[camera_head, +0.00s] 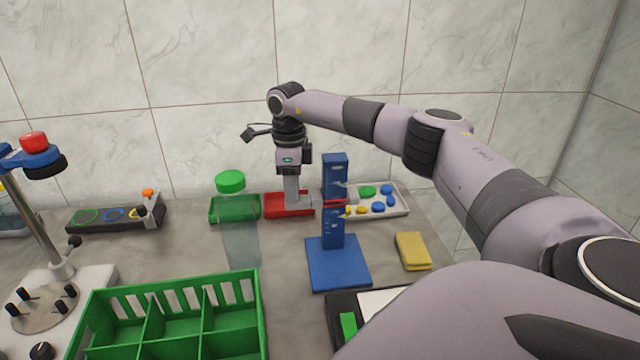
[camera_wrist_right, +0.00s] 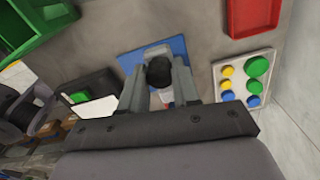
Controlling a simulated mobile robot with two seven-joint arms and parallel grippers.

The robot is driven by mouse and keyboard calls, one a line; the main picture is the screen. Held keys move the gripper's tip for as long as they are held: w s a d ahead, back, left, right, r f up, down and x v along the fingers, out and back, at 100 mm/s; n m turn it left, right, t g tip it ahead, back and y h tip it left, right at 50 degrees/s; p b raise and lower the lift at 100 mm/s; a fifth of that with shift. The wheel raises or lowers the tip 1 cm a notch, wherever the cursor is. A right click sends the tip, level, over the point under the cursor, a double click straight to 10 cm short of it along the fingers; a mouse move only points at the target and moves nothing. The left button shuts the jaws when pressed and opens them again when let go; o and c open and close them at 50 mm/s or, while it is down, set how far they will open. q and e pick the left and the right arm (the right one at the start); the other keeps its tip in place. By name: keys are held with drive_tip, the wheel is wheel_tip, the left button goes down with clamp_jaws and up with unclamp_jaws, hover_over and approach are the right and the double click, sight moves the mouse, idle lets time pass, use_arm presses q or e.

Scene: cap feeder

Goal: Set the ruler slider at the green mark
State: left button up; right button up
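The blue upright ruler post (camera_head: 334,227) stands on a square blue base (camera_head: 338,268), which also shows in the wrist view (camera_wrist_right: 133,62). A red slider part (camera_head: 334,203) sits partway up the post. My right gripper (camera_head: 322,199) is at the post at the slider's height, partly hidden by it. In the right wrist view, a round black knob (camera_wrist_right: 160,73) fills the space between the two fingertips, and the fingers appear to touch it on both sides. The green mark cannot be made out. My left gripper is out of view.
A red tray (camera_head: 284,213) and a white tray of caps (camera_head: 397,209) stand behind the post. A yellow block (camera_head: 413,251) lies to the right. A green crate (camera_head: 258,322) is at front left.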

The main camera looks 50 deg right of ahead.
drive_tip(key=shift+r, duration=0.15)
drive_tip(key=shift+r+p, duration=0.9)
drive_tip(key=shift+r, duration=1.15)
drive_tip(key=o, duration=0.8)
drive_tip(key=shift+o, duration=0.2)
wheel_tip(320, 180, up, 8)
